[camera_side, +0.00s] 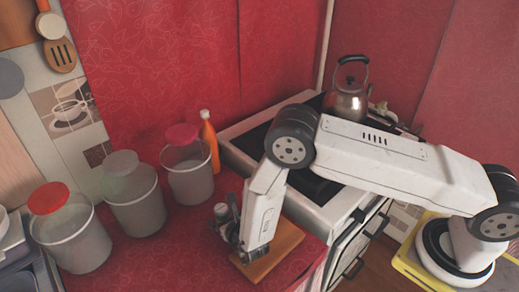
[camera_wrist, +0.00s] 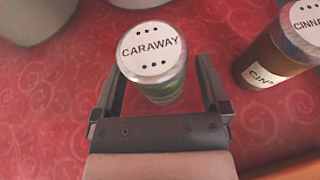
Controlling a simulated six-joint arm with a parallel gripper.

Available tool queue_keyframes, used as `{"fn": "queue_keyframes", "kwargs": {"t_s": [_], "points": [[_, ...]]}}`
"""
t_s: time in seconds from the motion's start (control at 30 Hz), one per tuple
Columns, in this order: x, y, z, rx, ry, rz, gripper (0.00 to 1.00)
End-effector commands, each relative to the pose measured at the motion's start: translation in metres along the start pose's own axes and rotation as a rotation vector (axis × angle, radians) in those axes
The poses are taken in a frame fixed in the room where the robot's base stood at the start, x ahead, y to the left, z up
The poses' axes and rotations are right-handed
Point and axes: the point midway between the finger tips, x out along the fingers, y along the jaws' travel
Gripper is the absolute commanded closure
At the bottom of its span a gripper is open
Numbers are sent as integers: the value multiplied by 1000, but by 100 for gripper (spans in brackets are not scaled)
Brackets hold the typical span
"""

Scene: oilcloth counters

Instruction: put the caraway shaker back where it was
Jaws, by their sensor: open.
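The caraway shaker (camera_wrist: 152,62) has a pale round lid marked CARAWAY and green contents. In the wrist view it stands upright on the red oilcloth, between and just beyond the tips of my gripper (camera_wrist: 158,88). My gripper is open, with a finger on each side of the shaker and visible gaps. In the side view my gripper (camera_side: 238,246) is low over the counter by the wooden board. A small grey-lidded shaker (camera_side: 221,211) shows beside it there; its label cannot be read.
A cinnamon shaker (camera_wrist: 283,48) stands close to the right of the caraway shaker. Wooden board (camera_side: 284,244) lies under my wrist. Several tubs, one red-lidded (camera_side: 70,235), stand left and behind. An orange bottle (camera_side: 209,140) and a stove with a kettle (camera_side: 347,103) are farther back.

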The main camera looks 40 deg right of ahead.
Motion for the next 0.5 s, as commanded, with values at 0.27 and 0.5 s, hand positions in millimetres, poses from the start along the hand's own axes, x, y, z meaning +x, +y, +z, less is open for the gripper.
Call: {"fn": "queue_keyframes", "kwargs": {"t_s": [0.27, 0.5], "points": [[-25, 1, 0, -2, 1, 2, 5], [-51, 1, 9, 2, -2, 1, 5]]}}
